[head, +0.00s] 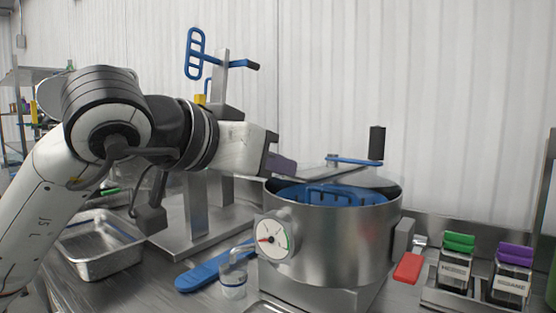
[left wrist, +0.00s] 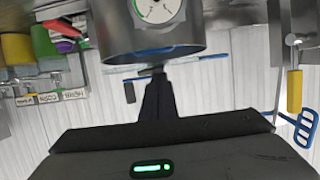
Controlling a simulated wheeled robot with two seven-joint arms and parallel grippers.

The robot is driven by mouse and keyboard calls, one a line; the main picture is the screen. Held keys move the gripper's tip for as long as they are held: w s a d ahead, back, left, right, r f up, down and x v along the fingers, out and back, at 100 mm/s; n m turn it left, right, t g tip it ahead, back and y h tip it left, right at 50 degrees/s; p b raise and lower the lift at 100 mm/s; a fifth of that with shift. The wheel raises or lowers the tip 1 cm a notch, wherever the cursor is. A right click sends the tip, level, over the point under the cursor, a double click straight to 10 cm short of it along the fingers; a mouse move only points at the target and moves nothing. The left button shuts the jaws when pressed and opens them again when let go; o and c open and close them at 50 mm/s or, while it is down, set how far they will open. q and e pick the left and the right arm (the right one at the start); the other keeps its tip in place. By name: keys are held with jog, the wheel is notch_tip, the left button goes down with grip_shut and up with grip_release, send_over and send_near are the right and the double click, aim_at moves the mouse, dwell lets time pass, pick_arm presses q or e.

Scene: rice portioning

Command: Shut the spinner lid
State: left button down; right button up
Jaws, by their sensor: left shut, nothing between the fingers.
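The spinner is a round steel pot (head: 330,240) with a dial gauge (head: 275,238) on its front; it also shows in the left wrist view (left wrist: 150,42), upside down. Blue paddles (head: 335,195) show inside through the open front part of its mouth. My left gripper (head: 312,172) is shut and empty, over the pot's back left rim. It also shows in the left wrist view (left wrist: 157,77). Whether it touches the lid, I cannot tell. My right gripper is not in view.
A steel tray (head: 98,262) lies at the left. A metal stand (head: 195,215) with blue handles rises behind my left arm. A blue paddle-like tool (head: 205,275) and a small cup (head: 233,285) are before the pot. Labelled containers (head: 453,265) and a red handle (head: 408,268) are at the right.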

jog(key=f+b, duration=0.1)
jog(key=b, duration=0.1)
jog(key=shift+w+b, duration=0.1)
jog(key=shift+b, duration=0.3)
